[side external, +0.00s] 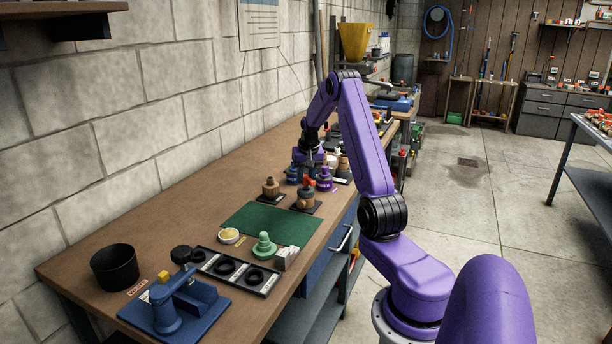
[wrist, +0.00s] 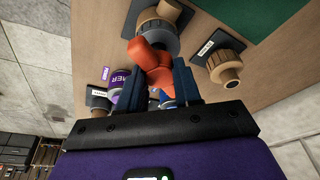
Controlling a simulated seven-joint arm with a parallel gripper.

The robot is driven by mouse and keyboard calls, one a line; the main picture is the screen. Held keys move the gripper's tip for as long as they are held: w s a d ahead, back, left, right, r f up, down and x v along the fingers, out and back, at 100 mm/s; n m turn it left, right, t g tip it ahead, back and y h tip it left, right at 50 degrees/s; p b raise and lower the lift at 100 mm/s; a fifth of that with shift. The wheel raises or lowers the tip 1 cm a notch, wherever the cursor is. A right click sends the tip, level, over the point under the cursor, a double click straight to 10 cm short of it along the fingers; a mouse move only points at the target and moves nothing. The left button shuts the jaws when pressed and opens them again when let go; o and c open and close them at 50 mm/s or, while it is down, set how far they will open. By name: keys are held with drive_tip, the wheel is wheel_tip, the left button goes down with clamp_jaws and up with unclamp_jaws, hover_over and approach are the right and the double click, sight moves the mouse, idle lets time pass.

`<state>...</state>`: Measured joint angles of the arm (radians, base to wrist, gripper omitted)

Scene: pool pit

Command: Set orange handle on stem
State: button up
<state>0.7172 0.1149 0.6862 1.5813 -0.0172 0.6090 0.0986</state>
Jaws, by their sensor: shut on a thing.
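My gripper (wrist: 158,68) is shut on the orange handle (wrist: 152,58), which sits between the blue fingers in the wrist view. The handle's far end overlaps a tan and grey valve body (wrist: 166,14) on a dark pad. The handle hides the valve's stem, so I cannot tell whether they touch. In the side view the orange handle (side external: 309,181) shows small, just above the brown valve body (side external: 306,196). My gripper (side external: 309,158) is dark and partly lost among the things behind it there.
A second tan valve (wrist: 224,68) stands on its own dark pad beside the first. A purple can (wrist: 117,80) is close to my fingers on the other side. A green mat (side external: 270,224), a black tray of rings (side external: 236,269) and a blue vise (side external: 174,308) lie nearer the side camera.

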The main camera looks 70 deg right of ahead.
drive_tip(key=shift+f, duration=0.7)
drive_tip(key=o, duration=1.5)
drive_tip(key=shift+r, duration=4.05)
